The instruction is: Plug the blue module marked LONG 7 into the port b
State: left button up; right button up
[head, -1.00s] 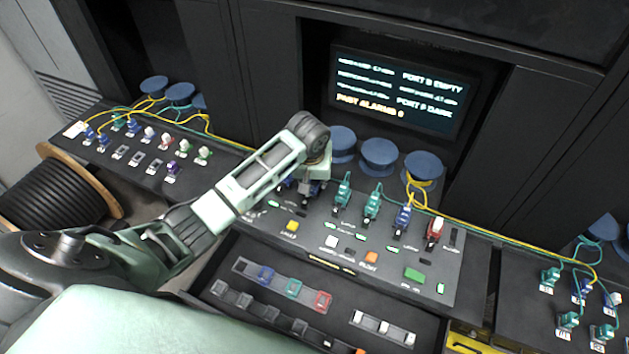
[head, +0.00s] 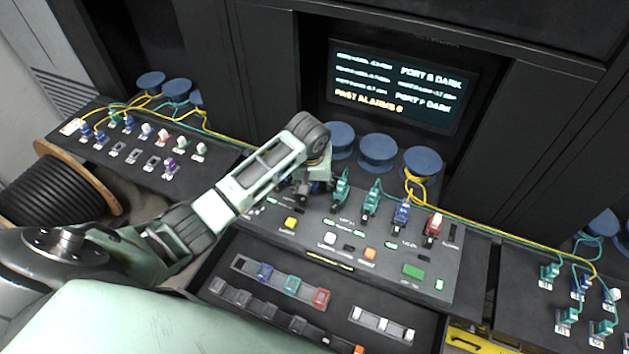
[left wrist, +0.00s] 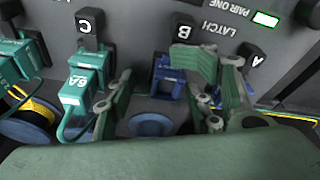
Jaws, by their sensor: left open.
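The blue module (left wrist: 167,76) sits at the panel below the black latch marked B in the left wrist view, seemingly seated in port b. Its marking is not readable. My left gripper (left wrist: 160,92) is open, with one finger on each side of the module. A gap shows on the left; on the right the finger overlaps its edge, and I cannot tell whether they touch. In the head view my left gripper (head: 312,184) is over the panel's back left part and hides most of the port. The screen (head: 400,88) reads PORT B DARK. My right gripper is not in view.
A teal module (left wrist: 82,82) marked 6A stands beside the left finger, under latch C. Several plugged modules, including a red one (head: 433,228), stand to the right along the panel. Blue spools (head: 377,153) and yellow fibres lie behind. An open drawer with racks (head: 381,325) is in front.

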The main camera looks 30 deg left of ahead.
pick_arm(q)
jog(key=shift+a, duration=0.15)
jog(key=shift+w+r, duration=0.1)
jog(key=shift+r, duration=0.25)
jog(key=v, duration=1.1)
jog(key=shift+s, duration=0.2)
jog(key=shift+r, duration=0.2)
